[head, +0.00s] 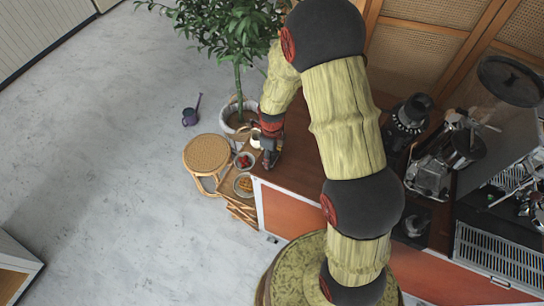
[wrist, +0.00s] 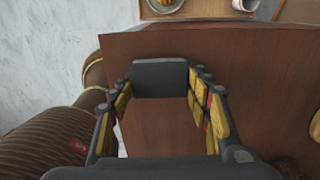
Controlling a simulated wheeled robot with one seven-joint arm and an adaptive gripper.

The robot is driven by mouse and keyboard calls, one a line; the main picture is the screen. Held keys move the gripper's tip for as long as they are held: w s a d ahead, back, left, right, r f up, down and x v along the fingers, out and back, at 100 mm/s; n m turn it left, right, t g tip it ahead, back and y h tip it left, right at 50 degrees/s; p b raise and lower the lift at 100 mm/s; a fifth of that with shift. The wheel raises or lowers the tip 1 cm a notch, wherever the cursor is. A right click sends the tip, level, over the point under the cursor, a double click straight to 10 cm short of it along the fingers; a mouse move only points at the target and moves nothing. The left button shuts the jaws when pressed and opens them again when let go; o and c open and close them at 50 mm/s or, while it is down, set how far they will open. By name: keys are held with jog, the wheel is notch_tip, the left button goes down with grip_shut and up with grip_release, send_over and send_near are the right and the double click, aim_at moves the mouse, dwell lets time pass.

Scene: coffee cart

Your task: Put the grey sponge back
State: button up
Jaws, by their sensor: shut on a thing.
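My gripper (wrist: 162,84) is shut on a dark grey slab, which I take to be the grey sponge (wrist: 160,78). In the wrist view the slab spans the space between the two yellow-padded fingers, above the brown wooden counter (wrist: 260,75). I cannot tell whether it touches the counter. In the head view my gripper (head: 271,152) is over the left end of the counter (head: 296,150), close to the counter's edge. The sponge cannot be made out there. I see no clear resting place for it.
By the counter's left end are a bowl of red fruit (head: 244,161), a waffle plate (head: 243,184) and a white cup (wrist: 245,4). A round stool (head: 206,153) and a potted plant (head: 239,105) stand nearby. A coffee grinder (head: 408,117) stands to the right. Bare counter lies below my gripper.

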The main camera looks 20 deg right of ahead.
jog(key=shift+f+b, duration=0.4)
jog(key=shift+f, duration=0.15)
jog(key=o, duration=1.5)
jog(key=shift+r, duration=0.1)
jog(key=shift+o, duration=0.2)
jog(key=shift+r, duration=0.1)
